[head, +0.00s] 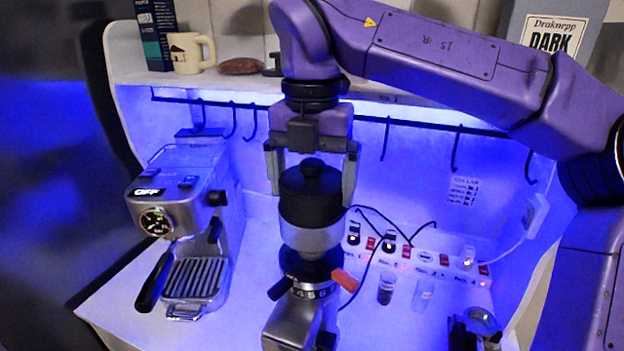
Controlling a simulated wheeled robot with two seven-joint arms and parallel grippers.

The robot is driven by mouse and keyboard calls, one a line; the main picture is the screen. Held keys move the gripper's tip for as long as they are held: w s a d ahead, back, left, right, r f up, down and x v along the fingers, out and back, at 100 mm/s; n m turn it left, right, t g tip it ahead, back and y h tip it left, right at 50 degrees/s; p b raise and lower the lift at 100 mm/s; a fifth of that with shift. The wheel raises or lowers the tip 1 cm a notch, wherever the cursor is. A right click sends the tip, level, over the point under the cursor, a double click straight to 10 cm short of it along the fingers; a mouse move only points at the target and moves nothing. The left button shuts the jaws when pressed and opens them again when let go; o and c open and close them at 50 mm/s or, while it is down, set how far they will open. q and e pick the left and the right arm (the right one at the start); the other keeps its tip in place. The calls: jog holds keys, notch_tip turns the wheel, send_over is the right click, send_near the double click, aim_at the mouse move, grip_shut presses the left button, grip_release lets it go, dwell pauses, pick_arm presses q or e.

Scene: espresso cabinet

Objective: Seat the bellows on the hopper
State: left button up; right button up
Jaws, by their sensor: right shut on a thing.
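The black bellows (310,200), a ribbed dark cylinder with a round knob on top, is upright directly over the hopper (311,238). The hopper is a grey bowl on top of the silver grinder (292,318). The lower edge of the bellows meets the hopper's rim in this view; I cannot tell whether it is fully down on it. My right gripper (312,178) points down from above, its two fingers on the left and right sides of the bellows, shut on it. The hopper's mouth is hidden by the bellows. My left gripper is not in view.
An espresso machine (185,225) stands to the left with its handle sticking out. A power strip (420,262) with cables lies behind right of the grinder. Small glasses (386,288) stand right. A hook rail (430,124) runs along the back under a shelf with a mug (190,53).

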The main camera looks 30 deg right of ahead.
jog(key=shift+f, duration=0.15)
jog(key=o, duration=1)
jog(key=shift+o, duration=0.2)
notch_tip(320, 180, up, 7)
jog(key=p, duration=0.5)
jog(key=shift+p, duration=0.35)
